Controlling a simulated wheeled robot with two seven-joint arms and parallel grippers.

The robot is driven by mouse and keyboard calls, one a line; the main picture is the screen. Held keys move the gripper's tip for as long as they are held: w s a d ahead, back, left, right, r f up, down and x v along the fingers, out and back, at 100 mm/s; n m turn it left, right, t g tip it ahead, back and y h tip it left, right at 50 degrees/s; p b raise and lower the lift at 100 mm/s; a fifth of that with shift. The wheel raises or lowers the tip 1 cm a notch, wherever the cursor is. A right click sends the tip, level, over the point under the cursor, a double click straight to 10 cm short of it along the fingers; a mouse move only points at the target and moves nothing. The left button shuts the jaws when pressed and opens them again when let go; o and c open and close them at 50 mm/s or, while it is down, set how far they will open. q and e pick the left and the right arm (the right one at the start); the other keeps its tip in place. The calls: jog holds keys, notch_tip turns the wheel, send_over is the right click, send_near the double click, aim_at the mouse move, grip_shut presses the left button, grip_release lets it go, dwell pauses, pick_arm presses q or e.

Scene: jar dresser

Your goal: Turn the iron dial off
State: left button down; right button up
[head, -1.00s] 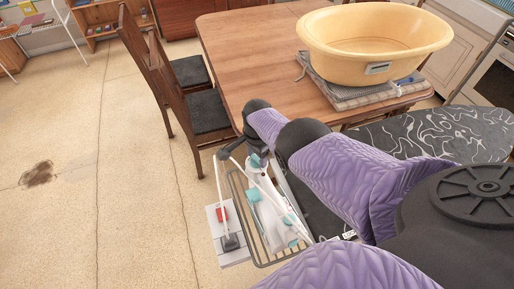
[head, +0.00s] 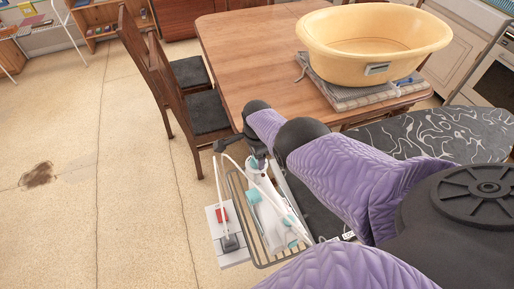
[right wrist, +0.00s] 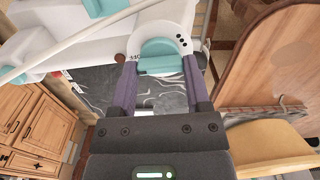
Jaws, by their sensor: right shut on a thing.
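The white and teal iron (head: 264,196) rests on the wire rack at the end of the ironing board, partly behind my right arm in the head view. In the right wrist view, the iron (right wrist: 80,45) fills the upper left. Its teal dial (right wrist: 158,58) sits between the two fingers of my right gripper (right wrist: 159,72), and the fingers are shut on it. Small dark marks show on the white housing next to the dial. In the head view my right gripper (head: 256,152) is dark and small at the iron's upper end. My left gripper is not in view.
The grey wire rack (head: 240,208) carries a socket plate (head: 228,249) with a red switch and plug. A white cord loops over the iron. The patterned ironing board (head: 440,135) lies to the right. A wooden table (head: 250,60) with a yellow basin (head: 375,40) stands behind.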

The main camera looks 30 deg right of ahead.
jog(key=o, duration=1.3)
notch_tip(320, 180, up, 10)
jog(key=p, duration=0.9)
